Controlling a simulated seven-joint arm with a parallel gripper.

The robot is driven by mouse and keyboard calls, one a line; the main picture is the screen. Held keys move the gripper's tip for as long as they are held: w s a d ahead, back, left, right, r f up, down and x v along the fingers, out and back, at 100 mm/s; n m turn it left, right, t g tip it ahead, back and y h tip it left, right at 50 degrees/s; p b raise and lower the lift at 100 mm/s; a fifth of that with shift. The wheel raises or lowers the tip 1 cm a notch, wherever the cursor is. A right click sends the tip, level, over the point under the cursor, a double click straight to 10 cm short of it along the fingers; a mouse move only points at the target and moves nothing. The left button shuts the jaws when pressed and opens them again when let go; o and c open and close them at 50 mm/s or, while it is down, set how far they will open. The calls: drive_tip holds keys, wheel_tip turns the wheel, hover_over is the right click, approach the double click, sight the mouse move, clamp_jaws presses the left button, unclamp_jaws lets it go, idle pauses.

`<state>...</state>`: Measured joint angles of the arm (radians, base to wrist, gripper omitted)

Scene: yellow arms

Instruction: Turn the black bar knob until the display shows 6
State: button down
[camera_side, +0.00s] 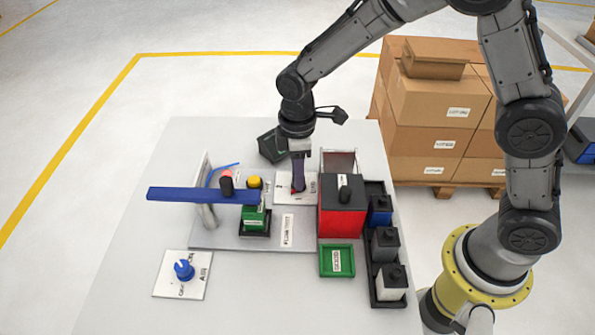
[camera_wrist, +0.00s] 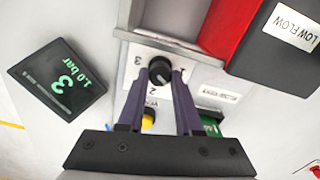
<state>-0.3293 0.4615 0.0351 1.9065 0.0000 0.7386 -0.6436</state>
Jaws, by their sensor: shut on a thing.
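The black knob (camera_wrist: 160,68) sits on a white plate (camera_wrist: 138,58) with the numbers 1, 2 and 3 printed around it. My gripper (camera_wrist: 161,78) is shut on the knob, with one purple finger on each side. In the side view my gripper (camera_side: 298,186) points down at the white plate (camera_side: 284,183), and the fingers hide the knob. The dark display (camera_wrist: 59,80) shows a large green 3 and "1.0 bar". In the side view the display (camera_side: 271,147) stands behind the plate, its reading not legible.
A red box (camera_side: 341,215) with a black handle stands right of the plate. A blue bar (camera_side: 185,195) juts out at the left, near a yellow button (camera_side: 254,182). A blue knob (camera_side: 183,269) sits front left. A black tray (camera_side: 372,252) holds lidded blocks at right.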

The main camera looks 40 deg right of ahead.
drive_tip(key=m, duration=0.5)
drive_tip(key=shift+m, duration=0.4)
drive_tip(key=m, duration=0.5)
drive_tip(key=shift+w, duration=0.1)
idle(0.3)
drive_tip(key=c, duration=0.6)
unclamp_jaws()
wheel_tip(320, 180, up, 14)
